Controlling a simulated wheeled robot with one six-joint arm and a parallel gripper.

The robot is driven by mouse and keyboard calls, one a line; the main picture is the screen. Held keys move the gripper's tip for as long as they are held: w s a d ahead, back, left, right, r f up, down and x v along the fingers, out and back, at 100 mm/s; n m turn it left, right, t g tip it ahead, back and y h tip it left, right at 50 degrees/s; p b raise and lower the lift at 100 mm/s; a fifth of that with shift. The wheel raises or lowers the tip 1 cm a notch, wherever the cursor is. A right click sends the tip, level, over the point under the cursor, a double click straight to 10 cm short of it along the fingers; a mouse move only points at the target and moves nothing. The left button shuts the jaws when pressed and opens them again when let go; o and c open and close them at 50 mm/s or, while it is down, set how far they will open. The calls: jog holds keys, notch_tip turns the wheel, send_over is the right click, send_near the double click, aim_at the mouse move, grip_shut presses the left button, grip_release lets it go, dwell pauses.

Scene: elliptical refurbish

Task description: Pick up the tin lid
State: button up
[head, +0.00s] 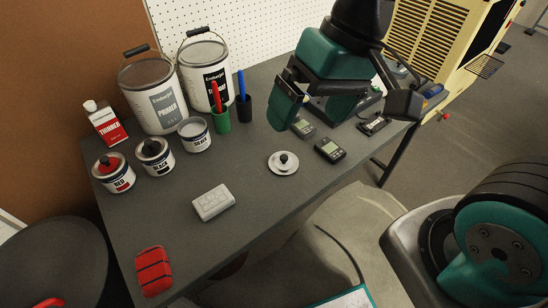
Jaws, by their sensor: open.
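The tin lid (283,163) is a pale round disc with a black knob on top. It lies flat on the dark grey table (255,215), clear of other things. My gripper (338,103) is open above the back right part of the table, up and to the right of the lid in the picture. It is apart from the lid. A small tin (195,136) with a grey top and no knob stands left of the lid.
Large primer (153,98) and second (207,70) cans stand at the back left, with a thinner bottle (106,124) and pen cups (221,121). A dark handheld device (330,150) lies right of the lid. A pale block (213,203) and red block (154,271) lie nearer the front.

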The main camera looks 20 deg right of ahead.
jog(key=w+d+f+m+b, duration=0.1)
jog(key=w+d+f+m, duration=0.3)
jog(key=w+f+m, duration=0.6)
jog(key=m, duration=1.1)
send_near(285, 157)
jog(key=shift+h, duration=0.4)
jog(key=x, duration=0.4)
jog(key=shift+a+f+b, duration=0.2)
jog(key=shift+f+b, duration=0.1)
jog(key=shift+b, duration=0.05)
jog(key=shift+a+p+x, duration=0.15)
jog(key=shift+p+x, duration=0.05)
jog(key=shift+x, duration=1.25)
jog(key=shift+a+p+x, duration=0.1)
jog(key=shift+p+x, duration=0.05)
jog(key=shift+x, duration=1.3)
jog(key=shift+r, duration=0.1)
jog(key=c, duration=0.6)
